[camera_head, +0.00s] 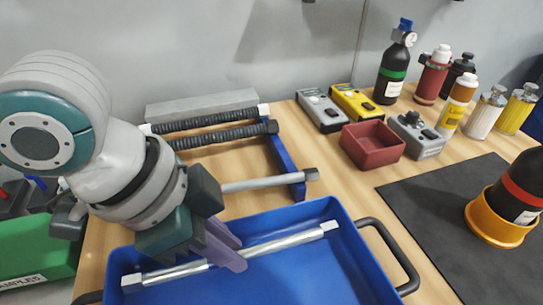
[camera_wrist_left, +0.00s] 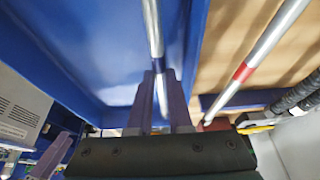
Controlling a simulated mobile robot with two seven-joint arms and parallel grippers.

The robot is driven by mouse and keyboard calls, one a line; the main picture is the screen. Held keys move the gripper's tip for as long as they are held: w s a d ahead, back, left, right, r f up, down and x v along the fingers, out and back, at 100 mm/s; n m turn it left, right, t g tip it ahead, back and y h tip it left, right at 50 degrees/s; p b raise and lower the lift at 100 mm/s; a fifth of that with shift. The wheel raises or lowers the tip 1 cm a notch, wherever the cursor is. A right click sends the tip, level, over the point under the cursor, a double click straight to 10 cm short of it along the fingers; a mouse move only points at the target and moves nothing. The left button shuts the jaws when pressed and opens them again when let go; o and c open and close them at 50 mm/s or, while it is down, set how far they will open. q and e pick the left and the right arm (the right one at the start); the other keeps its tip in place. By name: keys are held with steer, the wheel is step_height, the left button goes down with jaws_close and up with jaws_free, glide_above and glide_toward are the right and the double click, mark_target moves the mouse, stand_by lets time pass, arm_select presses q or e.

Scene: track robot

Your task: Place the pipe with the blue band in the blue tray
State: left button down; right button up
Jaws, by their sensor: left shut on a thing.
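The blue tray (camera_head: 345,270) lies at the front of the table in the head view; its blue floor and wall (camera_wrist_left: 90,60) fill the left of the left wrist view. A silver pipe (camera_head: 290,240) with pale square ends lies slanted in or just above the tray, fully within its rim. My left gripper (camera_head: 228,248), with purple fingers, is over the tray and shut on this pipe near its middle. The pipe also shows in the left wrist view (camera_wrist_left: 153,30), running between the fingers.
A second pipe (camera_head: 265,183) rests on a blue rack (camera_head: 283,165) behind the tray; it has a red band in the wrist view (camera_wrist_left: 241,73). Dark ribbed hoses (camera_head: 215,140) lie behind. A red bin (camera_head: 372,146), meters and bottles stand right. The tray has a black handle (camera_head: 398,255).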

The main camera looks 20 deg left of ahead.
arm_select(q)
steer(key=shift+f, duration=0.65)
steer(key=c, duration=0.8)
jaws_free()
steer(key=shift+f, duration=0.15)
steer(key=shift+c, duration=0.2)
steer(key=shift+r, duration=0.3)
steer(key=p+v, duration=0.3)
steer(key=v, duration=0.8)
steer(key=s+d+n+t, duration=0.2)
steer(key=d, duration=0.3)
steer(key=s+a+f+n+y, duration=0.3)
steer(key=s+a+f+n, duration=0.1)
steer(key=s+a+n, duration=0.3)
steer(key=shift+a+g, duration=0.4)
steer(key=shift+a, duration=0.55)
